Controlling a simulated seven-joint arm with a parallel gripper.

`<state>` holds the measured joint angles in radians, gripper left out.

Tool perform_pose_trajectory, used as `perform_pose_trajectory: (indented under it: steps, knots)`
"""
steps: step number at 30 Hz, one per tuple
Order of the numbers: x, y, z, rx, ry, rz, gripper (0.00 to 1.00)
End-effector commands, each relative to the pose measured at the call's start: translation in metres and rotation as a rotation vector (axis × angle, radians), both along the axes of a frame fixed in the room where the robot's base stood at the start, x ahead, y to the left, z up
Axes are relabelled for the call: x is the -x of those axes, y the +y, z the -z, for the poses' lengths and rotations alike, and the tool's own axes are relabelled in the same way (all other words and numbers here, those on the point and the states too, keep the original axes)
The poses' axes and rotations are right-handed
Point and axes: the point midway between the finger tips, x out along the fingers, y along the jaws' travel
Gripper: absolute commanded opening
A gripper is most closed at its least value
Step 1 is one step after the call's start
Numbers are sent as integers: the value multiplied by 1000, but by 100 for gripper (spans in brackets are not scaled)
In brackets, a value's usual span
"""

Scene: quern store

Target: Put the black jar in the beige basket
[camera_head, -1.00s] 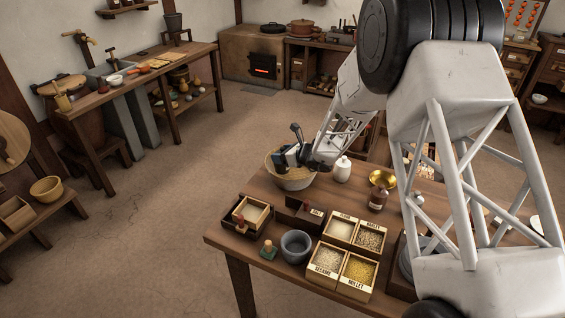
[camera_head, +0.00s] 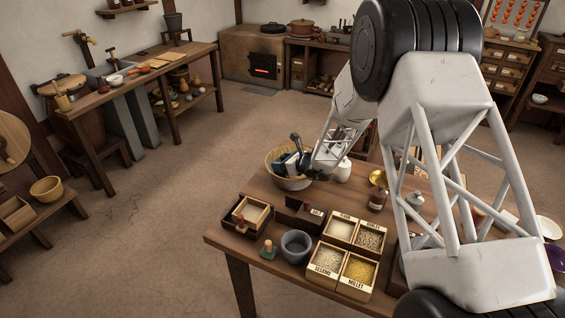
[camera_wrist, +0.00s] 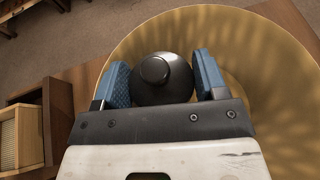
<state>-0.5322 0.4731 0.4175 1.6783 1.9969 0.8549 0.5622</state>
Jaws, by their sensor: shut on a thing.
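The black jar (camera_wrist: 161,75) is round with a small knobbed lid. My gripper (camera_wrist: 163,82) is shut on it, with a blue pad against each side. In the wrist view the jar is over the inside of the beige basket (camera_wrist: 240,40). In the head view my gripper (camera_head: 290,160) is at the basket (camera_head: 291,184), which stands at the far left of the table. The jar is largely hidden there by the gripper, and I cannot tell whether it touches the basket's bottom.
A white jar (camera_head: 343,170) stands just right of the basket. Nearer are a grey mortar (camera_head: 296,247), a small wooden box (camera_head: 247,214) and labelled grain boxes (camera_head: 343,270).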

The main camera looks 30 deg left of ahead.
Motion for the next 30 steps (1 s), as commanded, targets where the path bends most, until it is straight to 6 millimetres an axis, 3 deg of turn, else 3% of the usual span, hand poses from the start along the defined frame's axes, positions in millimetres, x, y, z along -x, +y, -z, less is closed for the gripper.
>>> perform_pose_trajectory:
  steps: [1,3,17,23,30]
  knots:
    - [0,0,1,0,0,0,67]
    - [0,0,1,0,0,0,77]
    - [0,-2,-3,0,1,0,77]
    - [3,-15,-9,0,0,0,77]
    - [8,-43,-20,1,0,2,77]
